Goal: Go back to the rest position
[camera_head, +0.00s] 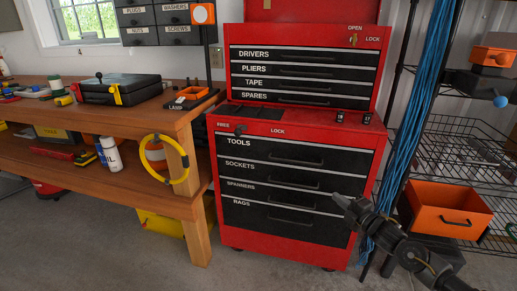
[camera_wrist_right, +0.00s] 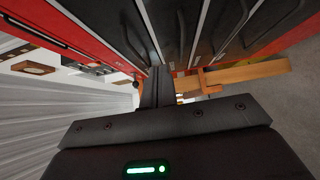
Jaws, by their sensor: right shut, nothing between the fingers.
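My right gripper (camera_head: 346,203) is in the lower right of the head view, in front of the lower drawers of the red tool chest (camera_head: 222,170). Its fingers are shut and hold nothing. In the right wrist view the closed fingers (camera_wrist_right: 157,82) point at the dark drawer fronts, with the chest's red side to the left. I cannot tell whether the fingertips touch the chest. The drawers labelled tools, sockets, spanners and rags look closed. My left gripper is not in view.
A wooden workbench (camera_head: 150,119) with a black case (camera_head: 118,90) stands left. A yellow ring (camera_head: 185,160) hangs at its corner. Blue cables (camera_head: 405,150) hang on a wire rack at right, near my right arm, with an orange bin (camera_head: 440,222). Grey floor (camera_head: 120,262) is open in front.

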